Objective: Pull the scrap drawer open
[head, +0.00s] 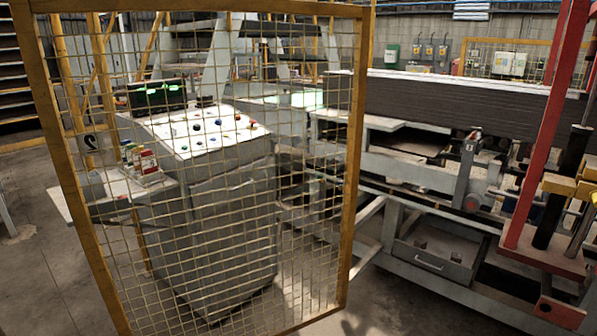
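The scrap drawer (456,268) sits low in the grey machine frame, right of centre. Its front panel faces me and carries a pale bar handle (428,263). Part of its inside shows over the front edge, with a couple of small dark lumps in it. How far it is drawn out of the frame I cannot tell. Neither of my grippers is in view, and nothing touches the handle.
A yellow-framed mesh panel (357,150) stands close on the left, before a grey control console (215,240). A red post (546,120) with a red base plate (540,257) stands right of the drawer. Some concrete floor shows below the drawer.

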